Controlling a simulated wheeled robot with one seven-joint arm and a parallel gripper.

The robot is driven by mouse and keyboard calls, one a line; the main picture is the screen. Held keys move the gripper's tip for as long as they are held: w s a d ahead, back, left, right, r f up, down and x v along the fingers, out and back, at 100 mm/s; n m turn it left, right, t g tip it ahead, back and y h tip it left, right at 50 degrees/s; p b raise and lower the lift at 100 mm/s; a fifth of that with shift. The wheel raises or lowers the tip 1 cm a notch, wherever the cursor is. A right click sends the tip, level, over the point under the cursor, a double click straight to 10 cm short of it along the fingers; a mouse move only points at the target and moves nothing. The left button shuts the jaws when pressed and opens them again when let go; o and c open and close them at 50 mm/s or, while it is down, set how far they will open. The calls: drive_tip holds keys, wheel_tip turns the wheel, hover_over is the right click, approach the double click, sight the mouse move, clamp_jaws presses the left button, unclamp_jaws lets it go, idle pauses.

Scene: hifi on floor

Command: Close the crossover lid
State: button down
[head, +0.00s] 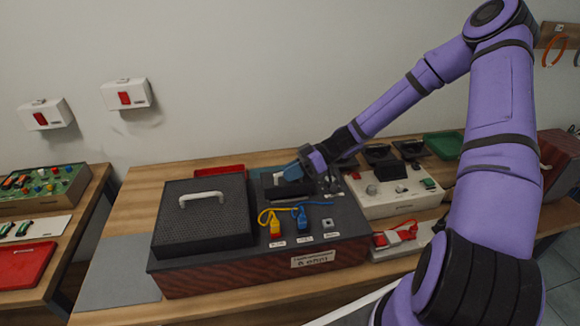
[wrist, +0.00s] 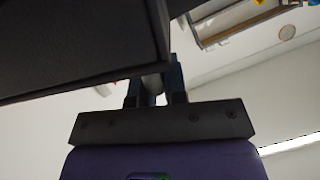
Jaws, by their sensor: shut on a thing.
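The crossover unit (head: 325,243) is a dark, reddish-sided box with a white front label reading "8 ohm". A small dark lid (head: 271,186) with a pale handle is at its rear middle. My gripper (head: 291,172) is at this lid, its blue fingers shut on the handle. In the wrist view, the fingers (wrist: 153,90) close around the pale handle (wrist: 152,83), beside a large dark panel (wrist: 70,45) that appears to be the lid. The lid's exact angle and its hinge are hard to see, partly hidden by my gripper.
A black meshed cover (head: 203,222) with a white handle sits on the unit's left. Yellow (head: 276,228) and blue (head: 301,219) plugs with cables stand in front. A pale device (head: 400,190) is to the right, and a red tray (head: 220,170) behind.

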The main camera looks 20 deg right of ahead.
drive_tip(key=shift+s+f, duration=0.5)
drive_tip(key=shift+f, duration=0.05)
drive_tip(key=c, duration=1.2)
unclamp_jaws()
drive_tip(key=shift+o, duration=0.2)
drive_tip(key=v, duration=1)
drive_tip(key=shift+d+r, duration=0.2)
drive_tip(key=shift+d, duration=0.15)
drive_tip(key=shift+s+a, duration=0.1)
